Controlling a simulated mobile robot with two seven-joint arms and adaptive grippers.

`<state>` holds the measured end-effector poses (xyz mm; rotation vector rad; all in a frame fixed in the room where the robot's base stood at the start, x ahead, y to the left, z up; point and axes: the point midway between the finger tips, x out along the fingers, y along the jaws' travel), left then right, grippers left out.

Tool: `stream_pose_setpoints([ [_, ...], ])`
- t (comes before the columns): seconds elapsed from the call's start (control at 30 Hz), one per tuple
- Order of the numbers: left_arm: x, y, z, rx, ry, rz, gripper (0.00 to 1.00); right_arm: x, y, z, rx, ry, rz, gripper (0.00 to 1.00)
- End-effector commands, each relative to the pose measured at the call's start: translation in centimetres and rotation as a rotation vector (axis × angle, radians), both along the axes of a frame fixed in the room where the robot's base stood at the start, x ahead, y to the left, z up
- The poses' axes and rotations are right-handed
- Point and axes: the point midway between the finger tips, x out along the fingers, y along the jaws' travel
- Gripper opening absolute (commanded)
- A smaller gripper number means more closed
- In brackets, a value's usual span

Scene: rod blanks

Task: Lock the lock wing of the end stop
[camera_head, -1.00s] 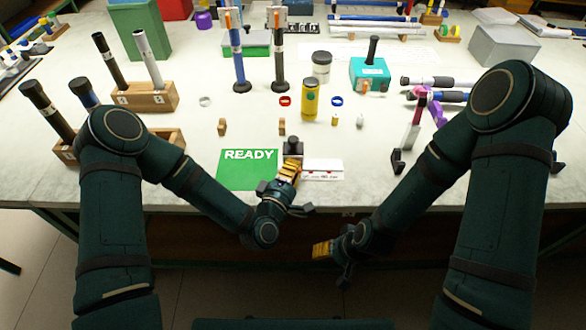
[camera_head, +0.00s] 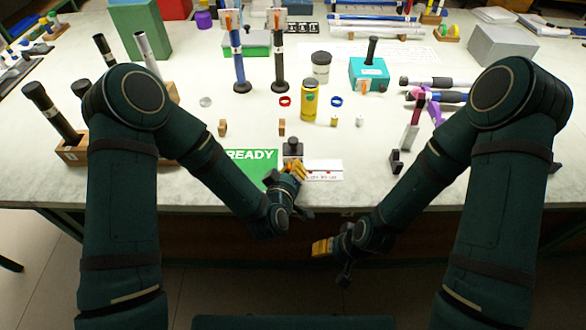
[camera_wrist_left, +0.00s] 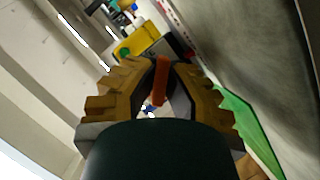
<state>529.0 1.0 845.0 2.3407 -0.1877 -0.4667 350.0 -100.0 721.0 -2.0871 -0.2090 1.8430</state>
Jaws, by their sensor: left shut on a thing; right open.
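The end stop (camera_head: 292,147) is a dark block with a knob, at the table's front edge beside the green READY mat. In the left wrist view, the orange lock wing (camera_wrist_left: 161,82) stands between my left fingers. My left gripper (camera_head: 297,170) is shut on the wing, just in front of the end stop; it also shows in the left wrist view (camera_wrist_left: 166,64). In the head view the fingers hide the wing. My right gripper (camera_head: 320,248) is open and empty, in front of the table edge and below its top.
The green READY mat (camera_head: 255,160) lies left of the end stop and a white labelled strip (camera_head: 325,164) lies right of it. A black upright stand (camera_head: 397,162) is further right. Behind are small wooden blocks (camera_head: 282,127) and a yellow can (camera_head: 309,101).

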Motion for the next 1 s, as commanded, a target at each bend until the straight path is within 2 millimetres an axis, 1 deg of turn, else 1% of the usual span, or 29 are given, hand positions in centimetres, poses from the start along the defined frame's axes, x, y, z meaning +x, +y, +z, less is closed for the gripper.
stream_pose_setpoints([
  [0.03, 0.17, -0.12, 0.28, 0.044, -0.009, 0.0, 0.0, -0.01, 0.0, 0.02, 0.0, 0.0, 0.0, 0.59],
  [0.3, 0.2, -0.1, 0.27, 0.3, -0.01, 0.002, 0.0, -0.01, 0.01, -0.04, 0.0, 0.0, 0.0, 0.59],
  [0.6, 0.21, -0.09, 0.27, 0.553, -0.01, 0.003, 0.0, 0.0, 0.0, -0.01, 0.0, 0.0, 0.0, 0.59],
  [0.8, 0.24, -0.06, 0.27, 0.672, -0.01, 0.005, 0.0, -0.01, 0.0, 0.08, 0.0, 0.0, 0.0, 0.59],
  [1.0, 0.22, -0.01, 0.23, 0.745, -0.008, 0.005, 0.0, -0.02, 0.01, 0.13, 0.0, 0.001, 0.0, 0.59],
])
